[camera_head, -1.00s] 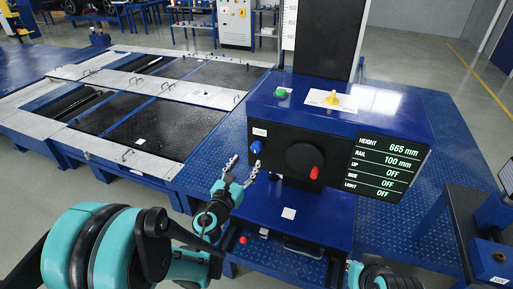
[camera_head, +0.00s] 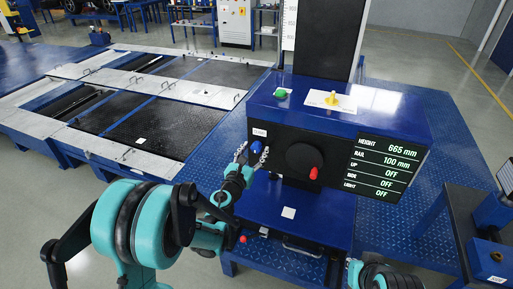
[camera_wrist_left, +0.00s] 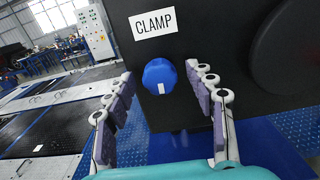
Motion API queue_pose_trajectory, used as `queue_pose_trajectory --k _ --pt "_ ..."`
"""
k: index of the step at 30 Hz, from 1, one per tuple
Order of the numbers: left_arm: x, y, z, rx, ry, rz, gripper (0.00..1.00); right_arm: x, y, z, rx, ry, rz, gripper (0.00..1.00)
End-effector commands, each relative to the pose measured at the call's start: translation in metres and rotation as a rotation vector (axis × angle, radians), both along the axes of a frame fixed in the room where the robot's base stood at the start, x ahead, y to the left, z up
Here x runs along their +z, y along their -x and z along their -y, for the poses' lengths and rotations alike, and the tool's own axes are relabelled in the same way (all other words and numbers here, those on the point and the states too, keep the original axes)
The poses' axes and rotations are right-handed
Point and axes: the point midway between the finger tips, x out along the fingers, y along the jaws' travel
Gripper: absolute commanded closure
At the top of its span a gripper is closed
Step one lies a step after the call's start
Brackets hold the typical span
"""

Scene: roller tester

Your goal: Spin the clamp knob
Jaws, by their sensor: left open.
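The clamp knob (camera_wrist_left: 160,77) is a blue round knob with a white mark at its lower edge, on the black front panel below a white "CLAMP" label (camera_wrist_left: 154,23) in the left wrist view. It also shows in the head view (camera_head: 256,147) at the panel's left end. My left gripper (camera_head: 252,155) is open at the knob. In the left wrist view its fingers (camera_wrist_left: 160,82) stand on either side of the knob, with gaps visible; I cannot tell whether either finger touches it. My right arm shows at the bottom of the head view, but its fingertips are not visible.
A black wheel with a red handle (camera_head: 314,173) sits right of the knob. A lit display (camera_head: 387,167) is further right. A green button (camera_head: 281,93) and a yellow knob (camera_head: 332,99) are on top. A blue shelf (camera_head: 310,215) juts out below.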

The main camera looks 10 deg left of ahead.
Motion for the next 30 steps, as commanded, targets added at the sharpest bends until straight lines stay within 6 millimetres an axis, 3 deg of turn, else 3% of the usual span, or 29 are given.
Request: queue_pose_trajectory --k 2,9,14,24,30 --pt "0.000 0.000 0.000 0.000 0.000 0.000 0.45 0.000 0.000 0.000 0.000 0.000 0.000 1.00" --pt "0.000 0.000 0.000 0.000 0.000 0.000 1.00 0.000 0.000 0.000 0.000 0.000 0.000 1.00" --pt "0.000 0.000 0.000 0.000 0.029 -0.006 1.00 -0.001 0.000 0.000 0.000 0.000 0.000 1.00" --pt "-0.001 0.000 0.000 0.000 0.550 -0.109 1.00 -0.013 0.000 0.000 0.000 0.000 0.000 1.00" --pt "0.000 0.000 0.000 0.000 0.688 -0.136 1.00 -0.015 0.000 0.000 0.000 0.000 0.000 1.00"
